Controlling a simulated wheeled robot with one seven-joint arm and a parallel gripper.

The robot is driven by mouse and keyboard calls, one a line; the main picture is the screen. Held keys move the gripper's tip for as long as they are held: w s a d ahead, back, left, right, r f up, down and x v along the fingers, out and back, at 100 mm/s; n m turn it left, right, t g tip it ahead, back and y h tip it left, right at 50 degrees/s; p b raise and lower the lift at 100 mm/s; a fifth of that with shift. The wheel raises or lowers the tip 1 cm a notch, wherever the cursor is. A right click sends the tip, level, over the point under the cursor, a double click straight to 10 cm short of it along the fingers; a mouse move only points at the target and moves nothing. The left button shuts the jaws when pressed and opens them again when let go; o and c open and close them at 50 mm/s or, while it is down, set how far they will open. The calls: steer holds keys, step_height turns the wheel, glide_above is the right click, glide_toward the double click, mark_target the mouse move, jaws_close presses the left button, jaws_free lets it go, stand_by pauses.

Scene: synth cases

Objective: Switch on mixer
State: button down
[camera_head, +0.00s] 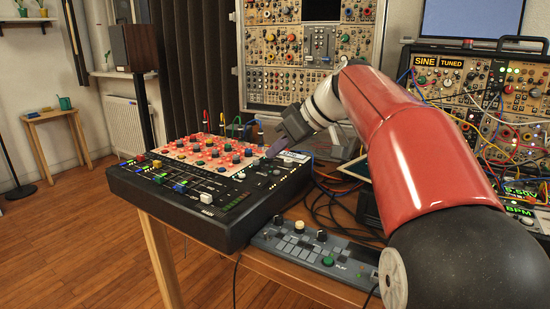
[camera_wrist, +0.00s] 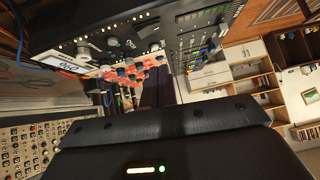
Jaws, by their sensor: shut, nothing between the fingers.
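The mixer (camera_head: 165,192) is a black console with a red panel of several knobs, a row of sliders and plugged leads at its back. It sits on a wooden table left of centre in the head view. It also shows tilted across the top of the wrist view (camera_wrist: 192,40), with sliders, knobs and a small lit display (camera_wrist: 72,67). My gripper (camera_head: 274,150) is shut and empty, over the mixer's back right corner. Its tips hide part of the panel there, and I cannot tell whether they touch it. I cannot make out the power switch.
A small grey controller (camera_head: 315,250) with knobs and pads lies in front of the mixer. Cables tangle on the table to its right. A modular synth rack (camera_head: 480,100) stands at the right, and another (camera_head: 310,50) at the back. Open wooden floor (camera_head: 75,240) lies left.

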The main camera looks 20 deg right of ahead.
steer(key=v, duration=0.6)
steer(key=shift+s+a+r, duration=0.2)
steer(key=shift+s+a, duration=0.05)
steer(key=shift+s, duration=0.2)
steer(key=s+a+f+m+h, duration=0.1)
steer(key=s+f+m+h, duration=0.2)
steer(key=s+f, duration=0.8)
steer(key=s+a+f+m+h, duration=0.2)
steer(key=s+f+m, duration=0.3)
steer(key=s+f, duration=0.6)
step_height(320, 180, down, 3)
steer(key=shift+a+f+g+h, duration=0.2)
steer(key=shift+a+g+h, duration=0.1)
steer(key=shift+h, duration=0.5)
steer(key=shift+s+d+m, duration=0.15)
steer(key=shift+m, duration=0.15)
